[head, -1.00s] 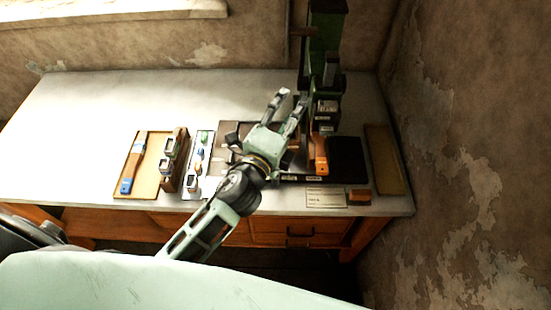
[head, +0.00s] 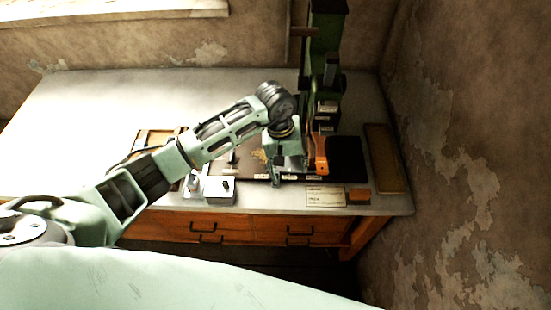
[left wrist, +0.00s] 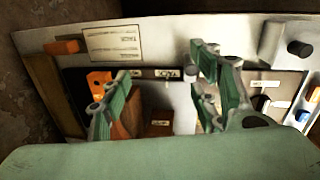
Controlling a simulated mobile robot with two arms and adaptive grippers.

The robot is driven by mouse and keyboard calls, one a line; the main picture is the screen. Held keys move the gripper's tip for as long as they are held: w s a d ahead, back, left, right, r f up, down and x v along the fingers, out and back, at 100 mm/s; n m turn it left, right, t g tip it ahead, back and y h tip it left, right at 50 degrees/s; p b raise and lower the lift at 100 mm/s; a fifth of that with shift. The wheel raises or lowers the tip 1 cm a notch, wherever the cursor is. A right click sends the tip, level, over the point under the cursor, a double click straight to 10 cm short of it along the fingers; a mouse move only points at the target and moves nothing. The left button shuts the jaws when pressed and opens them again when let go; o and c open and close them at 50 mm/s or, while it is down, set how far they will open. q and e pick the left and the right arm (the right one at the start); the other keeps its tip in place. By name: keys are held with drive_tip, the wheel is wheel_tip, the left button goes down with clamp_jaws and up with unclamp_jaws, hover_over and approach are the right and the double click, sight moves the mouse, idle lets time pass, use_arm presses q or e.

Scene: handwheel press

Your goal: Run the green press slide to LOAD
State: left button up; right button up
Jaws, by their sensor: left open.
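The green press (head: 323,45) stands at the back right of the table, with a small labelled block (head: 327,108) low on its front. I cannot make out its slide position or read its labels. My left gripper (head: 289,175) points down over the dark press base (head: 247,166), just left of an orange upright part (head: 320,153). In the left wrist view its two green fingers (left wrist: 163,66) are spread wide and hold nothing. Beyond them there show the orange part (left wrist: 98,80) and a brown block (left wrist: 158,128). My right gripper is not in view.
A pale label card (head: 325,197) and a small orange block (head: 359,195) lie at the front edge. A black pad (head: 347,158) and tan board (head: 384,158) lie right. A grey box with a dark knob (head: 219,190) stands left. My arm partly hides the left trays.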

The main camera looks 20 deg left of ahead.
use_arm(q)
drive_tip(key=a, duration=0.1)
drive_tip(key=a+y, duration=0.1)
drive_tip(key=a, duration=0.1)
drive_tip(key=shift+w+a+r+m+y, duration=0.15)
drive_tip(key=shift+w+a+m+y, duration=0.15)
drive_tip(key=shift+a+y, duration=0.1)
drive_tip(key=shift+a+f, duration=0.15)
drive_tip(key=shift+f, duration=0.05)
wheel_tip(320, 180, down, 8)
drive_tip(key=b, duration=0.6)
drive_tip(key=shift+f+b, duration=0.7)
drive_tip(key=shift+b, duration=0.1)
drive_tip(key=shift+r, duration=0.1)
drive_tip(key=shift+c, duration=0.3)
